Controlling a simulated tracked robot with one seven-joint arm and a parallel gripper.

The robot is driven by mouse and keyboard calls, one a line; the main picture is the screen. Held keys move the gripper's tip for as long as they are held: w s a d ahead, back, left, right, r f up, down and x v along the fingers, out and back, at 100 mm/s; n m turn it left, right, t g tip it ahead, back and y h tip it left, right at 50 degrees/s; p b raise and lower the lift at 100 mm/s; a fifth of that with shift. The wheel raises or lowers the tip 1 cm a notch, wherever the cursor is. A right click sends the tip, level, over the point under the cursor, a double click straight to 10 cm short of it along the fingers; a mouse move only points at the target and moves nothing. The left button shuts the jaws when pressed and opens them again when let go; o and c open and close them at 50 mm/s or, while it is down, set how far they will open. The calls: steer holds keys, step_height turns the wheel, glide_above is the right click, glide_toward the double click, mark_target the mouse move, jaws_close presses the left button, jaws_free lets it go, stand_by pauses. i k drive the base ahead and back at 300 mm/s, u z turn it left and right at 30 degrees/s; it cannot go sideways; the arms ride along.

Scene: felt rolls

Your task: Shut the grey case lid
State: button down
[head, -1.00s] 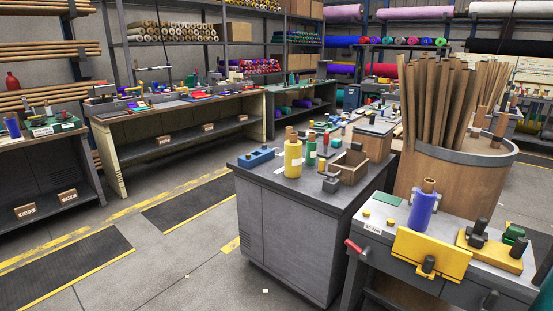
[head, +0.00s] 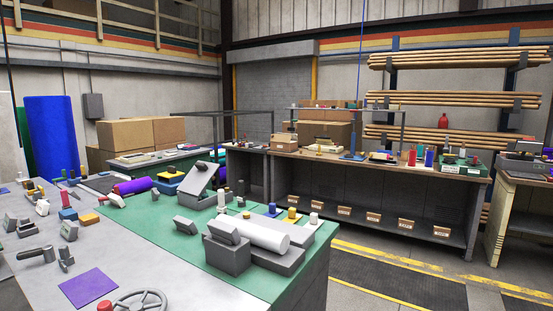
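A grey box-like thing with a raised, tilted panel (head: 199,180) stands on the green mat (head: 172,246) of the near bench. It may be the grey case with its lid up, but it is too small to be sure. Its inside cannot be made out. My gripper is not in view.
A grey block holding a white roll (head: 258,233) lies on the mat nearer me. A purple roll (head: 132,187), a purple square (head: 88,287) and a handwheel (head: 140,301) are on the near bench. A long workbench (head: 385,170) stands behind. Open floor (head: 352,285) lies at right.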

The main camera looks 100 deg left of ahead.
mark_target(198, 179)
steer(key=i, duration=0.15)
steer(key=u, duration=2.6)
steer(key=i, duration=5.1)
steer(key=z, duration=0.1)
